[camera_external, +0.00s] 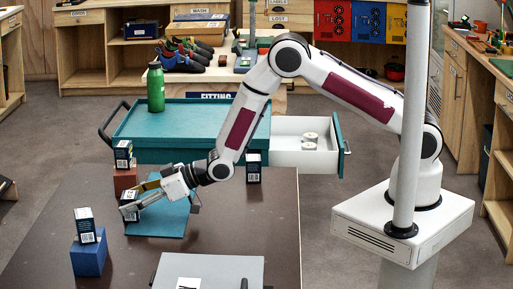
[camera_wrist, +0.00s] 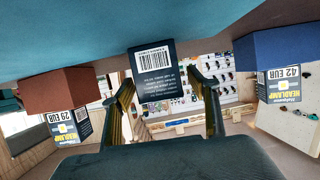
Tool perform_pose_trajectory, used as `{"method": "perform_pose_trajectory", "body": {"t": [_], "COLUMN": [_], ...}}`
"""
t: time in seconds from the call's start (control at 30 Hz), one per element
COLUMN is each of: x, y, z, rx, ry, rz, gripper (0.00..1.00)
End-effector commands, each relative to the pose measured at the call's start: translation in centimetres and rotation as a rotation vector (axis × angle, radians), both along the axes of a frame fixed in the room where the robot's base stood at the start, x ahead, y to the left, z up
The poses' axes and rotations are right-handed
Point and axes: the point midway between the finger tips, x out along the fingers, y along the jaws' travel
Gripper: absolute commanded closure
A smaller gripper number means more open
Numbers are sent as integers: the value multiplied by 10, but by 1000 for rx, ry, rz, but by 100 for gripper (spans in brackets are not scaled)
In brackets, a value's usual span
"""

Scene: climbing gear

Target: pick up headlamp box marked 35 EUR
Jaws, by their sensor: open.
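A dark headlamp box (camera_external: 130,208) stands at the left part of a teal mat (camera_external: 170,222). My gripper (camera_external: 146,194) is open, low over the mat, with its fingers at this box. In the wrist view the box (camera_wrist: 155,70) sits between the open fingertips (camera_wrist: 162,84), with a barcode label and small print facing me. Its price is not readable. Gaps show on both sides, so the fingers do not look closed on it. A box marked 29 EUR (camera_wrist: 69,125) and a box marked 42 EUR (camera_wrist: 284,86) flank it.
The 29 EUR box (camera_external: 123,154) is on a red-brown block (camera_external: 125,180); the 42 EUR box (camera_external: 85,226) is on a blue block (camera_external: 88,256). Another dark box (camera_external: 254,168) stands by the teal cart (camera_external: 190,130). A grey panel (camera_external: 210,270) lies at the front.

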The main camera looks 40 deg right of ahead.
Motion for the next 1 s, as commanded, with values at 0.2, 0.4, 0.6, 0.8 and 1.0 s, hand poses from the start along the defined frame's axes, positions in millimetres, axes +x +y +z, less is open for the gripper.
{"method": "perform_pose_trajectory", "body": {"t": [0.2, 0.4, 0.6, 0.8, 1.0], "x": [2, 2, 2, 2, 2], "y": [2, 2, 2, 2, 2], "z": [-1, -1, -1, -1, 0], "rx": [1, 0, 0, 0, 1], "ry": [-1, 0, 0, 0, -1], "rz": [0, 0, 0, 0, 0], "gripper": [40, 40, 43, 84, 84]}}
